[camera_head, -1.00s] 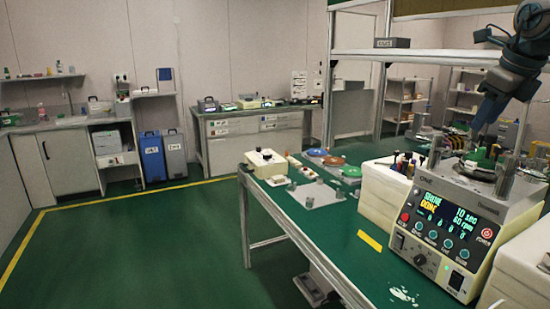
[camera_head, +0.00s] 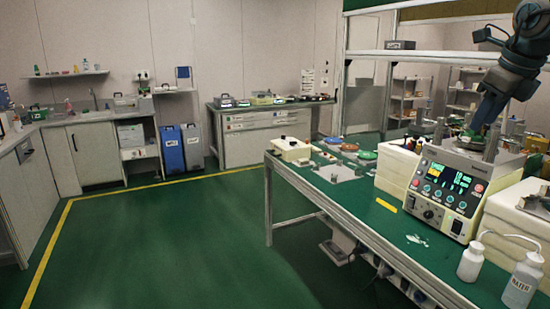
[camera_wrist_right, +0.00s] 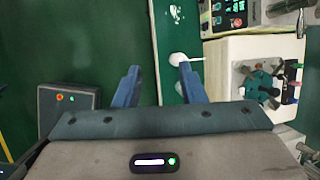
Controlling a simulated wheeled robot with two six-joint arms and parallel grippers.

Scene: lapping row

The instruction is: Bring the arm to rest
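My right arm comes in at the upper right of the head view. Its blue gripper (camera_head: 484,116) points down and overlaps the lapping machine (camera_head: 447,190) in the picture. In the right wrist view the two blue fingers (camera_wrist_right: 160,88) are spread apart with nothing held between them. Beyond them lie the green bench top and the white spill. My left gripper is in neither view.
The green bench (camera_head: 376,222) holds a white control box (camera_head: 291,148), colored discs (camera_head: 349,147), a yellow label (camera_head: 386,205) and a white spill (camera_head: 417,240). Two white bottles (camera_head: 470,262) (camera_head: 521,284) stand at its front right. The green floor (camera_head: 170,245) at left is open.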

